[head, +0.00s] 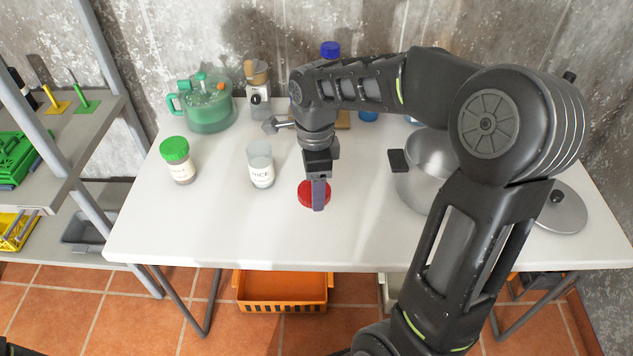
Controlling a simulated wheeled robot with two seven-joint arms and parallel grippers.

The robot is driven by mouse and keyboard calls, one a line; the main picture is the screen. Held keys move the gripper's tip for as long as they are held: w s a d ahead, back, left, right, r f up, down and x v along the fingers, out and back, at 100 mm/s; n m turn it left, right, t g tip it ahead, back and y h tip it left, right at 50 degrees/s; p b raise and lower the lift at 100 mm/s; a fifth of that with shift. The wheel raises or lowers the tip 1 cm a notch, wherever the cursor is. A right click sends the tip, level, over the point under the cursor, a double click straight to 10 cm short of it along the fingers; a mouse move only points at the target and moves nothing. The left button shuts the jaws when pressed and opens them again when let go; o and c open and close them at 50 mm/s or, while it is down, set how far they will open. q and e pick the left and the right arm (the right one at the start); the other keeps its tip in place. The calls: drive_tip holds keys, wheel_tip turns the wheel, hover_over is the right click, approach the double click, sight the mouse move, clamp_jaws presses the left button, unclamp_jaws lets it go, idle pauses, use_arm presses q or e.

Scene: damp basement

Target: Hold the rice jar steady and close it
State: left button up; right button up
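The rice jar (261,168) is clear glass with a white label. It stands upright and open on the white table (200,228), left of centre. A round red lid (305,195) lies flat on the table to the right of the jar. My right gripper (318,200) points down over the red lid, and its finger covers part of it. The finger shows edge-on, so I cannot tell whether it is open, shut or touching the lid. My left gripper is out of view, and nothing holds the jar.
A green-lidded jar (178,163) stands left of the rice jar. A green teapot (208,110) and a grinder (257,92) stand behind. A metal pot (410,188) is on the right, partly behind my arm, with a pot lid (563,212) beyond. The front left tabletop is clear.

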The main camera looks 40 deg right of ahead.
drive_tip(key=w+a+f+n, duration=0.1)
drive_tip(key=w+a+n, duration=0.2)
drive_tip(key=n, duration=0.4)
drive_tip(key=w+a+f+n, duration=0.1)
drive_tip(key=w+a+n, duration=0.3)
drive_tip(key=n, duration=0.4)
drive_tip(key=w+a+f+n, duration=0.1)
drive_tip(key=w+a+n, duration=0.2)
drive_tip(key=a+n, duration=0.2)
drive_tip(key=shift+w+a+f+n, duration=0.1)
drive_tip(key=shift+a+n, duration=0.05)
drive_tip(key=shift+n, duration=0.7)
drive_tip(key=shift+w+a+f+n, duration=0.1)
drive_tip(key=shift+n, duration=0.75)
drive_tip(key=shift+s, duration=0.1)
drive_tip(key=shift+d, duration=0.1)
